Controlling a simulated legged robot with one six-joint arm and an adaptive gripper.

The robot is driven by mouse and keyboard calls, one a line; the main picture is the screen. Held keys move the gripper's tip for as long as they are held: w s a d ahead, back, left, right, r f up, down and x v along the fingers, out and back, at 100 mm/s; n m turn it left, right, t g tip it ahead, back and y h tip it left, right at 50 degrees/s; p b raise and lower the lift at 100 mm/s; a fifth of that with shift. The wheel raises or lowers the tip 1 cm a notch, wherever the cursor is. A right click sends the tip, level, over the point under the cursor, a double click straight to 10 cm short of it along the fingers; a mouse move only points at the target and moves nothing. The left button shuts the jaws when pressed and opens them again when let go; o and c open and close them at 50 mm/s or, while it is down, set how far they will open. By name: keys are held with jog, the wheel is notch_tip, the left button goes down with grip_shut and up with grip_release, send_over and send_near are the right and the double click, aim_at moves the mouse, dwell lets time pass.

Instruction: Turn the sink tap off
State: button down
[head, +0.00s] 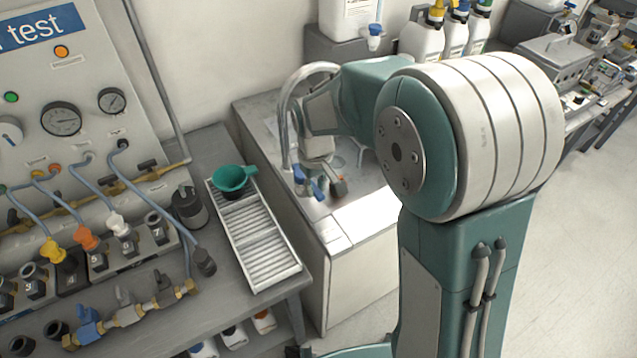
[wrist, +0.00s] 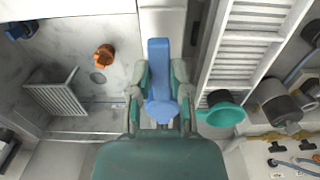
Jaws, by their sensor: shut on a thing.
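The sink tap's blue lever (wrist: 158,58) lies between the fingers of my gripper (wrist: 161,84) in the wrist view. My gripper is shut on it, with the lever's long end sticking out past the fingertips. In the head view my gripper (head: 318,168) reaches down beside the tall curved metal spout (head: 284,115), and the blue lever (head: 317,189) shows just below it. An orange handle (wrist: 103,55) stands to the left of the blue lever in the wrist view. My fingers hide part of the lever, and no water flow can be made out.
A white slatted rack (head: 258,240) with a green funnel (head: 234,178) on it lies left of the sink counter (head: 368,217). A gauge panel (head: 60,85) stands at far left. White bottles (head: 422,42) stand behind the sink. Open floor lies at right.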

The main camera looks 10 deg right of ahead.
jog(key=shift+s+a+f+m, duration=0.1)
jog(key=shift+s+a+m, duration=0.05)
jog(key=shift+m, duration=0.15)
dwell(0.4)
jog(key=c, duration=0.6)
grip_release()
jog(key=shift+o, duration=0.2)
notch_tip(320, 180, up, 12)
jog(key=shift+a, duration=0.15)
